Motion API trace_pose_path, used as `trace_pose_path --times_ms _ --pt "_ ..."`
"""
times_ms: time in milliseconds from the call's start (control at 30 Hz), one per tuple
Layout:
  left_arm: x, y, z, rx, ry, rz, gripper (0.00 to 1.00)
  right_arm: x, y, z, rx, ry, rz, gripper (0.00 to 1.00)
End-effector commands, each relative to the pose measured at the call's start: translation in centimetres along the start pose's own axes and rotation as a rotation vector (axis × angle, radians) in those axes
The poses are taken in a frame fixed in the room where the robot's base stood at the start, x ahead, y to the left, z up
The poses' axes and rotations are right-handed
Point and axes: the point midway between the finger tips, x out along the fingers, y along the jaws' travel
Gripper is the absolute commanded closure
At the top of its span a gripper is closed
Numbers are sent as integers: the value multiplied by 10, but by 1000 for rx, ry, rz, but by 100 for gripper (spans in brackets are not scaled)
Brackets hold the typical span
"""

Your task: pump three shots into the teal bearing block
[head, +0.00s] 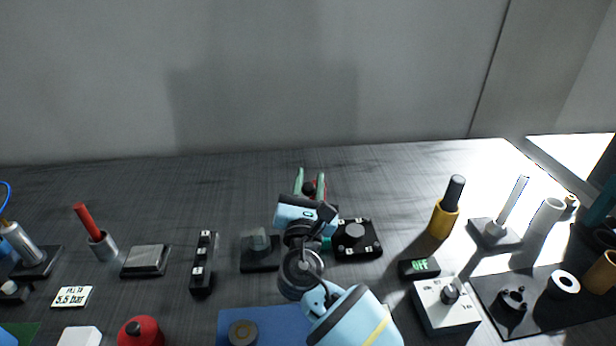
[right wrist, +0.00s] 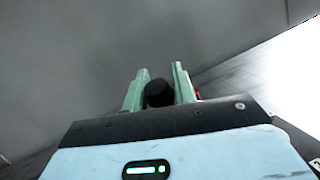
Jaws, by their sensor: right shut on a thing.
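My right gripper (head: 311,184) is at the middle of the table, its green fingers pointing away from me. It is shut on a black-topped thing (right wrist: 159,93) between the fingers; some red shows beside it in both views. The gripper and wrist hide most of this thing, so I cannot tell its full shape. A small teal patch (head: 326,243) shows just right of my wrist, mostly hidden; I cannot tell whether it is the bearing block. Another dark teal thing (head: 602,203) is cut off at the right edge. My left gripper is out of view.
A black dial plate (head: 357,239) lies right of my wrist, and a grey-knobbed block (head: 260,251) left of it. A yellow cup with a dark handle (head: 445,215) and a switch box (head: 445,307) stand to the right. A red-handled tool in a cup (head: 103,246) stands left. The back is clear.

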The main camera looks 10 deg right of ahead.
Motion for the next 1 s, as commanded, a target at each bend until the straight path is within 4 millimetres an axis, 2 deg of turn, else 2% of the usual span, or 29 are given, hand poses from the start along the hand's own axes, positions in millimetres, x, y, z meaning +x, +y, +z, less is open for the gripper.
trace_pose_path --times_ms 300,900,933,1000 --pt "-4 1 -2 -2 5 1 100 -14 -4 -11 -1 9 -2 100" --pt "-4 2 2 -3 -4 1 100 -18 -6 -15 -2 11 -3 100" --pt "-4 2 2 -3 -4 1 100 -18 -6 -15 -2 11 -3 72" --pt "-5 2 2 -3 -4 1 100 -17 -6 -15 -2 11 -3 63"
